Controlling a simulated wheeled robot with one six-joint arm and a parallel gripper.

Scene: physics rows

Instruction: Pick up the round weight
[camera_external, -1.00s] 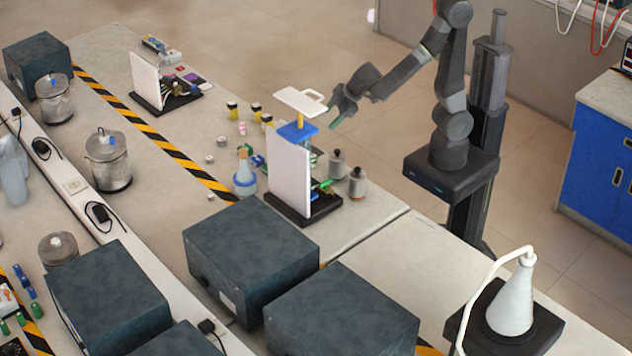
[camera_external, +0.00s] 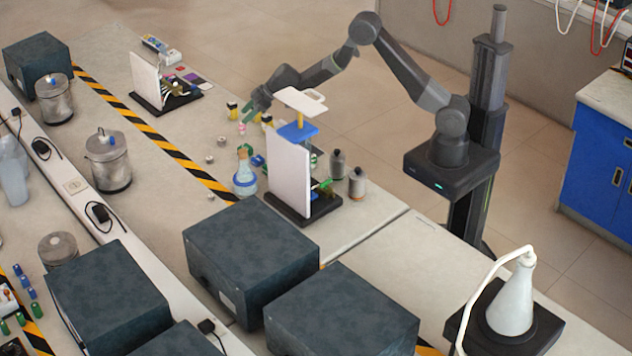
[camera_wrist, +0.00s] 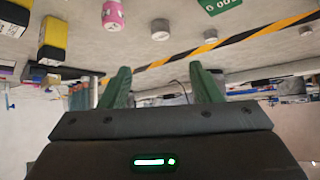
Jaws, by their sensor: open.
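Several small round grey metal pieces that look like weights stand on the bench. In the external view one (camera_external: 222,141) is left of the pink-capped bottle, a second (camera_external: 210,158) is just nearer the camera, and another (camera_external: 210,197) is close to the striped tape. In the wrist view such pieces show at the top, one near the middle (camera_wrist: 160,30), one right of it (camera_wrist: 210,36) and one at the far right (camera_wrist: 305,31). My gripper (camera_external: 250,106) is open and empty above the bench, behind the white panel stand. Its green fingers (camera_wrist: 159,75) are apart.
Yellow-and-black containers (camera_external: 232,110) and a pink-and-white bottle (camera_external: 242,129) stand close below my gripper. A blue flask (camera_external: 245,178) and the tall white panel stand (camera_external: 289,178) are nearer the camera.

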